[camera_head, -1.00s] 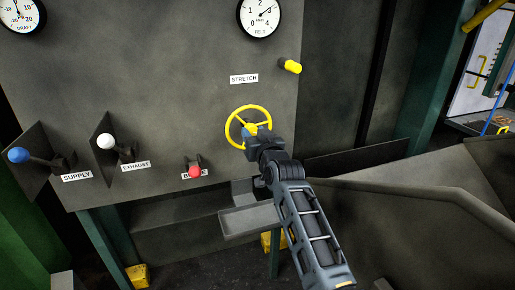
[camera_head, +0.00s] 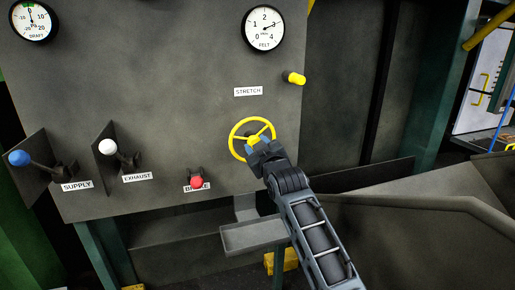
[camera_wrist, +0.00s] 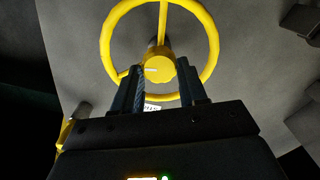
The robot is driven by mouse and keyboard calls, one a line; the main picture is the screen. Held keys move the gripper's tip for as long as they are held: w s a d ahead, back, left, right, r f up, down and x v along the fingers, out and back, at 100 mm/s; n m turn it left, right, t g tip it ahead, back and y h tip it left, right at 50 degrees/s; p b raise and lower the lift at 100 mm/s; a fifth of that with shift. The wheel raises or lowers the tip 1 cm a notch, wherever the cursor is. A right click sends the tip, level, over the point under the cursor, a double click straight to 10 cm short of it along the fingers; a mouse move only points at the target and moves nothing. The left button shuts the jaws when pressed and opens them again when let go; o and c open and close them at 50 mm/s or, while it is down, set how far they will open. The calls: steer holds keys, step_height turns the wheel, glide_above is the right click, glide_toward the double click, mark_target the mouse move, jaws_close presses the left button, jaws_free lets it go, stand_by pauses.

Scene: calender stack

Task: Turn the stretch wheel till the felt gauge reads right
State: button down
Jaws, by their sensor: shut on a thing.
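The yellow stretch wheel (camera_head: 233,147) is mounted on the grey panel below the STRETCH label (camera_head: 248,91). My gripper (camera_head: 259,142) is at the wheel's middle, coming from the lower right. In the wrist view, the wheel rim (camera_wrist: 105,45) rings the yellow hub (camera_wrist: 158,68), and the two fingers of my gripper (camera_wrist: 160,75) stand on either side of the hub, shut on the wheel. The lower spokes are partly hidden by the fingers. The felt gauge (camera_head: 263,34) is above, marked 0 to 4; its needle points right, near the 3.
A yellow knob (camera_head: 294,78) sticks out right of the label. Left are a blue-knobbed supply lever (camera_head: 20,158), a white-knobbed exhaust lever (camera_head: 107,147) and a red-knobbed lever (camera_head: 196,182). The draft gauge (camera_head: 33,20) is top left. A grey tray (camera_head: 253,237) juts out below the wheel.

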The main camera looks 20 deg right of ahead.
stand_by(0.3)
steer(key=c, duration=0.6)
jaws_free()
steer(key=s, duration=0.7)
steer(key=shift+s, duration=0.4)
steer(key=s+f+m, duration=0.1)
steer(key=s+f, duration=0.5)
steer(key=s, duration=0.4)
steer(key=s+f+m+g, duration=0.1)
steer(key=s+f, duration=0.5)
steer(key=s, duration=0.3)
steer(key=s+f+m, duration=0.1)
steer(key=s+f, duration=0.5)
steer(key=s, duration=0.4)
steer(key=s+r+m+g, duration=0.1)
steer(key=s+r, duration=0.3)
steer(key=s, duration=1)
steer(key=s+r+m+g, duration=0.1)
steer(key=s+r, duration=0.3)
steer(key=s, duration=1.1)
steer(key=shift+s, duration=0.3)
